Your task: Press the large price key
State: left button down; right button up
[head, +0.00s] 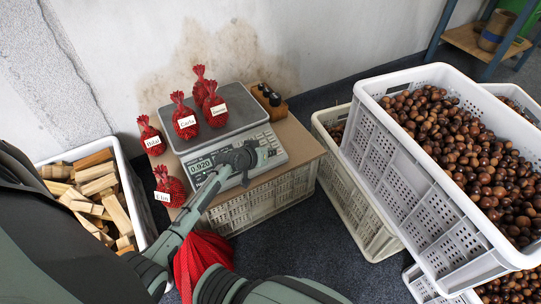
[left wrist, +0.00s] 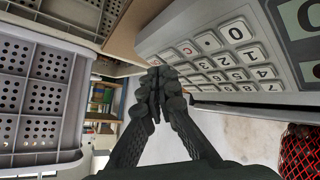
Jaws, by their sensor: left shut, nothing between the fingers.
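The scale's keypad (head: 268,148) faces up at the front of the scale. Its display (head: 202,166) reads about 0.920. My left gripper (head: 243,160) is shut and empty, its tips over the left part of the keypad and covering some of it. In the left wrist view the shut fingertips (left wrist: 155,84) point toward the key rows (left wrist: 215,60), near their far end; contact cannot be told. Number keys and a red C key (left wrist: 187,48) show there. I cannot make out which key is the large price key. My right gripper (head: 215,284) is beside a red net (head: 203,256); its fingers are hidden.
Labelled red bags stand on the scale plate (head: 237,105) and beside it, one (head: 170,185) close to my left arm. Crates of chestnuts (head: 425,195) stand right; a wood-filled crate (head: 133,182) stands left.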

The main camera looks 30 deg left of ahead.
pick_arm(q)
jog(key=shift+w+a+f, duration=0.1)
jog(key=shift+f, duration=0.15)
jog(key=shift+a+f+b, duration=0.1)
jog(key=shift+f+b, duration=0.25)
dwell(0.5)
dwell(0.3)
jog(key=shift+d+r+p, duration=0.25)
jog(key=shift+r+p, duration=0.5)
jog(key=shift+p, duration=0.25)
jog(key=r+p, duration=0.1)
jog(key=p, duration=0.1)
jog(key=d+r+p, duration=0.1)
jog(key=r, duration=0.1)
jog(key=s+r+p, duration=0.1)
jog(key=p, duration=0.1)
jog(key=shift+d+r+p, duration=0.15)
jog(key=shift+r+p, duration=0.2)
dwell(0.4)
